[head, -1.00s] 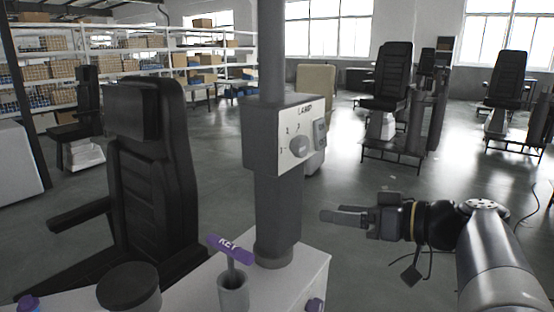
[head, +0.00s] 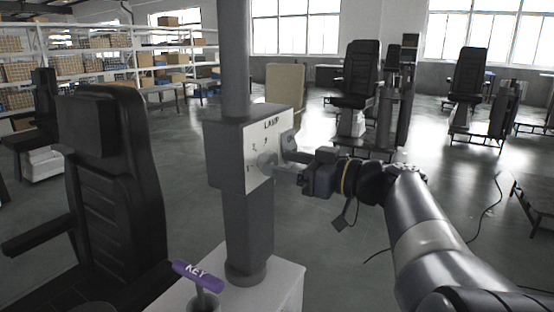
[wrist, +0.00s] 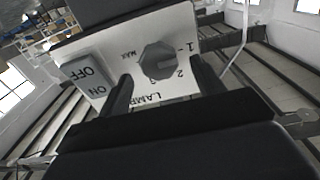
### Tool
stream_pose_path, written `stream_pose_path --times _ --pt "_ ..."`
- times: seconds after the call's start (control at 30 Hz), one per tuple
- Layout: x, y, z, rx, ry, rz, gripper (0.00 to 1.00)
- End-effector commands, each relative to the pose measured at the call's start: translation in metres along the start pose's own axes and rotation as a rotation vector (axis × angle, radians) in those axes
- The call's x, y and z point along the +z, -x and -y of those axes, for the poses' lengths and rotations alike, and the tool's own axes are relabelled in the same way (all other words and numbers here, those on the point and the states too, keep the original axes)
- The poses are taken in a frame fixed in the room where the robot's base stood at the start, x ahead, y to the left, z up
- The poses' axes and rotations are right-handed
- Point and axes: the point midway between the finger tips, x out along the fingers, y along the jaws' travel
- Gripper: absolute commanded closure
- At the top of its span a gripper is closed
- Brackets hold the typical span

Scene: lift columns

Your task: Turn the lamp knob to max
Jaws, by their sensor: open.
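The grey lamp knob (head: 266,160) sits on the white LAMP panel (head: 272,133) of a box on the column. In the wrist view the round, ridged knob (wrist: 158,61) shows between the fingers, with markings 1, 2 and MAX around it; its exact setting is hard to tell. My gripper (head: 284,164) is open in front of the panel. In the wrist view its two fingers (wrist: 162,84) lie on either side of the knob; I cannot tell whether they touch it. An OFF/ON switch (wrist: 84,78) is beside the knob on the same panel.
The column (head: 249,225) rises from a white base (head: 275,290). A black chair (head: 115,190) is at left.

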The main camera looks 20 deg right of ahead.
Motion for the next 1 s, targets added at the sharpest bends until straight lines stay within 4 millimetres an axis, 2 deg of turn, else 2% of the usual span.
stream_pose_path --times 0.2,0.53,1.0 --pt "0.0 -0.017 0.0 -0.001 0.0 0.001 0.36" --pt "0.0 -0.019 0.0 0.001 0.0 0.001 0.36" --pt "0.0 -0.019 0.0 0.001 0.0 0.001 0.75"
